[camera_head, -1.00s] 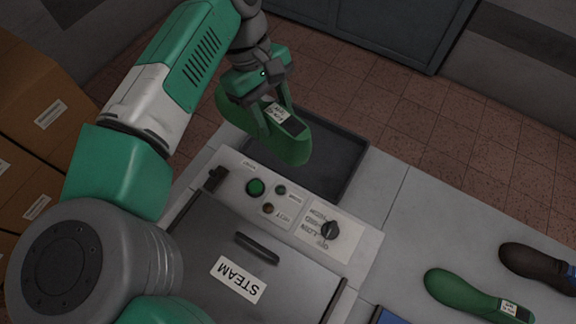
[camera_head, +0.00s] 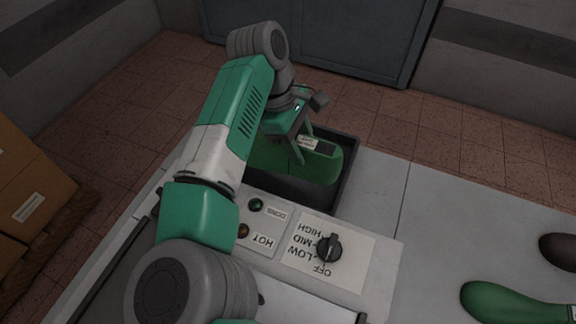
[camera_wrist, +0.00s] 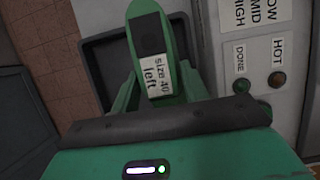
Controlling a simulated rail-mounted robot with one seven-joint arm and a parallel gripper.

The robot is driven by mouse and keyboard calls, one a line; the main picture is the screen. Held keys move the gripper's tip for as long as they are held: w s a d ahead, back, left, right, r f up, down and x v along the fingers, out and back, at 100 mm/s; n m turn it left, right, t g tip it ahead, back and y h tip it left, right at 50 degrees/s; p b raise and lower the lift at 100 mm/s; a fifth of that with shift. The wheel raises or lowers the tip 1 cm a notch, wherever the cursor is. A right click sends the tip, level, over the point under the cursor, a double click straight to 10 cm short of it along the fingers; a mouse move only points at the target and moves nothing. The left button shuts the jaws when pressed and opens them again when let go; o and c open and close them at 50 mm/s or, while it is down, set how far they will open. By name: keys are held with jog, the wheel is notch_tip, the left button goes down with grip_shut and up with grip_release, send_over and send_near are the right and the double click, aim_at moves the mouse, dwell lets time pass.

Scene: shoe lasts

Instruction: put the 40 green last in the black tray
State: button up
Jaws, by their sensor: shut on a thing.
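The green last (camera_head: 322,164) is held by my gripper (camera_head: 300,150) over the black tray (camera_head: 352,182). In the wrist view the last (camera_wrist: 147,22) carries a white label reading "size 40 left". My gripper's fingers (camera_wrist: 155,92) are shut on its sides. The black tray (camera_wrist: 97,60) shows behind the last in the wrist view. I cannot tell whether the last touches the tray floor.
A control panel (camera_head: 290,240) with a knob (camera_head: 327,247) and labels stands just in front of the tray. Another green last (camera_head: 505,303) and a dark brown last (camera_head: 560,248) lie at the right on the grey table (camera_head: 440,220). Cardboard boxes (camera_head: 30,190) stand at the left.

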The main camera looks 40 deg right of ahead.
notch_tip(320, 180, down, 9)
jog(key=b, duration=0.3)
jog(key=shift+s+f, duration=0.15)
jog(key=shift+f, duration=0.05)
jog(key=shift+r, duration=0.1)
jog(key=o, duration=1.4)
jog(key=p+v, duration=0.4)
jog(key=v, duration=0.8)
jog(key=shift+w, duration=0.2)
